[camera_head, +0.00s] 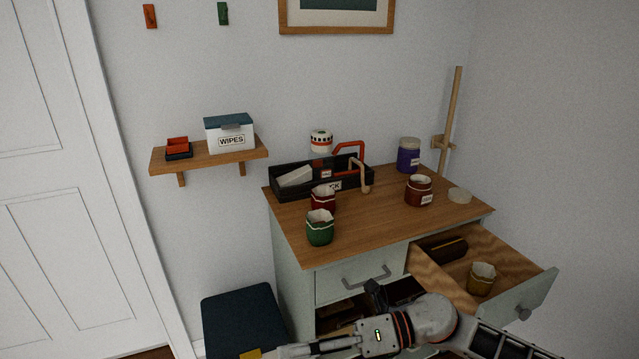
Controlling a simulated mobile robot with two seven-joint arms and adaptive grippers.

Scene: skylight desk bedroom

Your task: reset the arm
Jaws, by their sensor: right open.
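My right arm comes in from the bottom right and lies across the bottom of the view, in front of the cabinet. My right gripper (272,352) is at the bottom edge, left of the wrist, in front of the dark stool. It is open and I see nothing held in it; part of it is cut off by the picture edge. My left arm and gripper are out of view.
The wooden-topped cabinet (390,223) carries a black caddy (283,181), several jars and pouches. A dark stool (240,315) stands left. A wall shelf (215,157) holds wipes (230,134).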

